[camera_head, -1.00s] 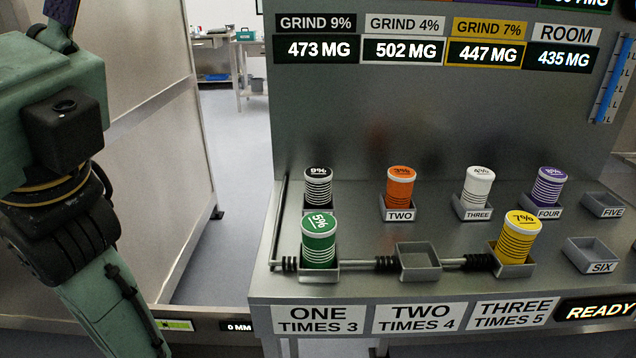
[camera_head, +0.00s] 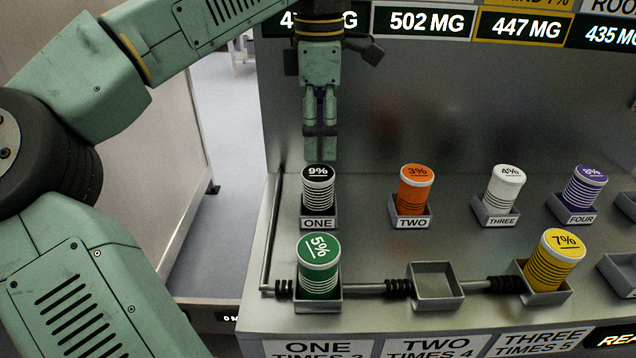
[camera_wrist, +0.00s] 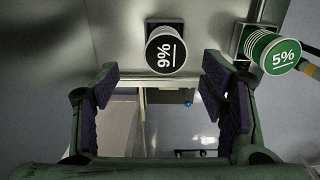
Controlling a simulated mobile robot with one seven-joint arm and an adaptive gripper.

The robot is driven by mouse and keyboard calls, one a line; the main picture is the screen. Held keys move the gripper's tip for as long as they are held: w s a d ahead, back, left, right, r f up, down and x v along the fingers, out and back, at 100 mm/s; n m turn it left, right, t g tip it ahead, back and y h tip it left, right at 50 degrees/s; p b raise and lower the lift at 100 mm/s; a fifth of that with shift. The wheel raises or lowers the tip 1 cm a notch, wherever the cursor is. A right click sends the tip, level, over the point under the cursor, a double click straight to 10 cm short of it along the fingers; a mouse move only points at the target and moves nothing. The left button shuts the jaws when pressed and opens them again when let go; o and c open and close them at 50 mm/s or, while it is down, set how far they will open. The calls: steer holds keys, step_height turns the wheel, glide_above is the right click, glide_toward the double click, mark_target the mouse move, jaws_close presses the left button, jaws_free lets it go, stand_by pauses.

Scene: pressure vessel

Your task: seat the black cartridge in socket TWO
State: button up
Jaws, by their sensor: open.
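The black cartridge (camera_head: 318,186), marked 9%, stands upright in the back-row holder labelled ONE (camera_head: 318,223). My gripper (camera_head: 320,150) hangs fingers down just above and behind it in the head view. In the wrist view my gripper (camera_wrist: 165,105) is open and empty, and the black cartridge top (camera_wrist: 165,52) shows beyond the fingertips, roughly centred between them. They look apart. The front-row socket (camera_head: 436,288) above the panel "TWO TIMES 4" (camera_head: 432,346) is empty. A green 5% cartridge (camera_head: 318,262) fills the front socket to its left, a yellow 7% cartridge (camera_head: 555,258) the one to its right.
Orange (camera_head: 414,188), white (camera_head: 503,188) and purple (camera_head: 584,188) cartridges stand in back-row holders TWO, THREE and FOUR. A pipe (camera_head: 365,289) links the front sockets. The upright panel (camera_head: 450,110) rises behind. The shelf between the rows is clear.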

mark_target(318, 172)
step_height(318, 172, down, 5)
steer(key=shift+s+a+r, duration=0.1)
steer(key=shift+a+r, duration=0.05)
steer(key=f, duration=0.1)
steer(key=f+p, duration=0.1)
steer(key=f, duration=0.1)
steer(key=f+p, duration=0.1)
steer(key=shift+s+f, duration=0.3)
steer(key=shift+f, duration=0.65)
steer(key=shift+c, duration=0.5)
steer(key=c, duration=1.4)
